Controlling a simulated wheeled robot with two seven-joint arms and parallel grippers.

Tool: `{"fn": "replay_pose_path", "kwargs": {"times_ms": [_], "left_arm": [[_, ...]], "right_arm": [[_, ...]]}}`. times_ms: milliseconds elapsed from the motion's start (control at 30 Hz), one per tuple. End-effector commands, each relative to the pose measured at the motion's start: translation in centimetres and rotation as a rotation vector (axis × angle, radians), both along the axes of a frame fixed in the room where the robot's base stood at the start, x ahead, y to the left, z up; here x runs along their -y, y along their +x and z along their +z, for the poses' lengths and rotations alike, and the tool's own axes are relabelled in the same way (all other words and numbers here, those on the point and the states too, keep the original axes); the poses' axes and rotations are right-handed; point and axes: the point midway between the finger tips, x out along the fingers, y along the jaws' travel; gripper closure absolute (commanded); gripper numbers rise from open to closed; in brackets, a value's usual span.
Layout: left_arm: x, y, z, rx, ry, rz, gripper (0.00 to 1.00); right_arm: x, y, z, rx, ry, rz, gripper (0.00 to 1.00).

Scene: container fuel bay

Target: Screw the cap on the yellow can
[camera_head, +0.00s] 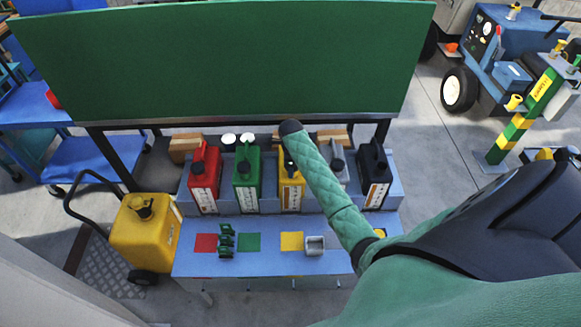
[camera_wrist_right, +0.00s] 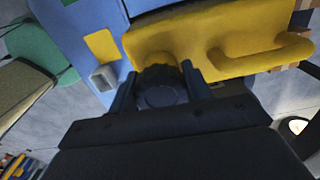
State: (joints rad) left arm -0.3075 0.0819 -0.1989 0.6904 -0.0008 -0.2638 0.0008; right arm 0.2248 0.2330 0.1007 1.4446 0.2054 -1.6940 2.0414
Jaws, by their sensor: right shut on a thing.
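The yellow can (camera_head: 291,192) stands in the row of cans on the blue bench, between the green can and the grey can. In the right wrist view the yellow can (camera_wrist_right: 225,38) lies just beyond my fingertips, with its handle to the right. My right gripper (camera_wrist_right: 160,82) is shut on a dark round cap (camera_wrist_right: 160,92), one finger on each side. The cap is at the can's near end, at or against its neck; whether it is threaded on cannot be told. In the head view my forearm partly covers the can's right side. My left gripper is not in view.
Red (camera_head: 204,180), green (camera_head: 246,181), grey (camera_head: 338,168) and black (camera_head: 375,178) cans stand alongside. A green panel (camera_head: 230,60) rises behind. The bench front (camera_head: 270,262) carries coloured squares, a dark green item (camera_head: 226,240) and a grey block (camera_head: 315,245). A yellow wheeled tank (camera_head: 145,235) stands left.

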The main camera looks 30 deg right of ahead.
Motion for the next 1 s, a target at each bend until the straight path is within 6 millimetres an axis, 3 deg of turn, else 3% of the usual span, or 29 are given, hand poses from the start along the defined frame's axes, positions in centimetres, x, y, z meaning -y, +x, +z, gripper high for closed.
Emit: {"fn": "replay_pose_path", "kwargs": {"times_ms": [400, 767, 800, 900, 1000], "left_arm": [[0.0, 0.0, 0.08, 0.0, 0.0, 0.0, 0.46], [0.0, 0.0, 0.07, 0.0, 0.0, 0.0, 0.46], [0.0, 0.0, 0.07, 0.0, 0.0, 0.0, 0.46], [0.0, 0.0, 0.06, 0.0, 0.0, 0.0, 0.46], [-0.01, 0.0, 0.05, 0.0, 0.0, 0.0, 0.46]], "right_arm": [[0.08, 0.02, 0.21, 0.001, 0.0, -0.457, 0.93], [0.12, -0.02, 0.16, 0.0, -0.003, -0.513, 0.94], [0.11, -0.01, 0.15, 0.0, -0.003, -0.513, 0.43], [0.1, -0.01, 0.14, 0.0, -0.003, -0.512, 0.25], [0.07, -0.02, 0.07, -0.001, -0.003, -0.511, 0.25]]}}
